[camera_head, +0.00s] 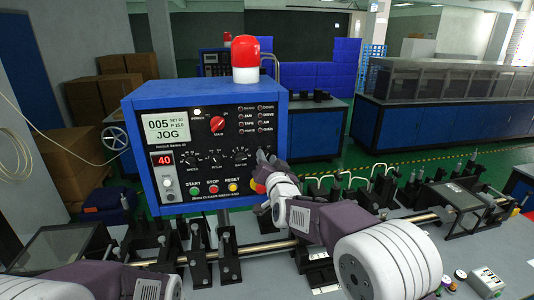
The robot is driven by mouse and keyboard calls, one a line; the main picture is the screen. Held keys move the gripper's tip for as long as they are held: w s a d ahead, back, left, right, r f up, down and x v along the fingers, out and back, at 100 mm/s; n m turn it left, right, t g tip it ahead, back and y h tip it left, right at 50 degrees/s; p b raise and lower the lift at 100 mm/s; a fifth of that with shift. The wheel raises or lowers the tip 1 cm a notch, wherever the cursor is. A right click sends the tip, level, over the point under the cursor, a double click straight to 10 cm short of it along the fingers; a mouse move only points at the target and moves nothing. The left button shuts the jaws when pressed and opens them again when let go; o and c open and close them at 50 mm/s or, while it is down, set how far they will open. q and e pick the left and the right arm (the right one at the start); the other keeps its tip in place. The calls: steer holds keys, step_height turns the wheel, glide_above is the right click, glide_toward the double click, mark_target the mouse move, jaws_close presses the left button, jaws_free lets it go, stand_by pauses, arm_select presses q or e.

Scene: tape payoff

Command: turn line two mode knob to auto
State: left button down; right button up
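A blue control box (147,118) with a black front panel faces me. Its screen (167,128) reads 005 and JOG. Below are a red 40 display (162,160) and a row of black dials, including the rightmost dial (240,156). A red knob (217,124) sits higher up. The small lettering does not let me tell which one is the line two mode knob. My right gripper (264,159) is just right of the rightmost dial, at the panel's right edge, and partly hides a red and yellow button (257,187). Its finger gap is unclear. My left arm shows at bottom left, its gripper out of view.
A red and white beacon (245,58) tops the box. A metal rod (262,247) with black brackets crosses the grey bench (268,283). A dark flat plate (60,247) is at left. Another blue panel (210,63) stands behind. A small white button box (486,281) is at bottom right.

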steer(key=shift+w+d, duration=0.15)
jaws_close()
steer(key=shift+n, duration=0.3)
steer(key=n, duration=0.4)
steer(key=shift+a+r, duration=0.1)
steer(key=shift+a, duration=0.15)
steer(key=shift+a+n, duration=0.2)
steer(key=shift+n, duration=3.4)
steer(key=shift+p, duration=0.3)
